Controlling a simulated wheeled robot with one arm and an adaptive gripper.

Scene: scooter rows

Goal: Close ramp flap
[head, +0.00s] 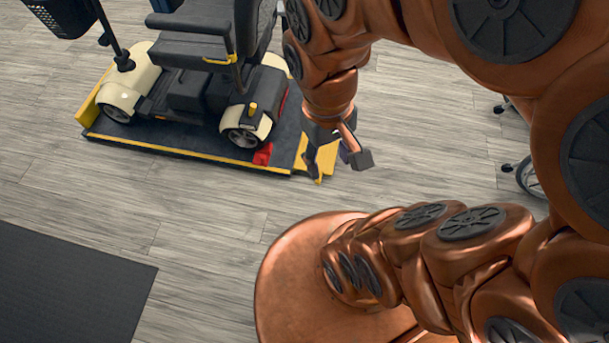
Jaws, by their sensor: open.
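A yellow flap (326,162) shows at the right end of a dark, yellow-edged platform (190,148). My gripper (340,172) is open in front of this flap and hides part of it. I cannot tell whether the fingers touch it, nor the flap's exact tilt. Another yellow flap (92,97) stands raised along the platform's left end. A cream and black mobility scooter (190,85) stands on the platform between the two ends.
A red wedge-like piece (263,154) sits by the scooter's right wheel. A dark mat (70,285) lies at the lower left. Part of a wheel (530,178) and casters show at the right. The wood-look floor (200,215) before the platform is clear.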

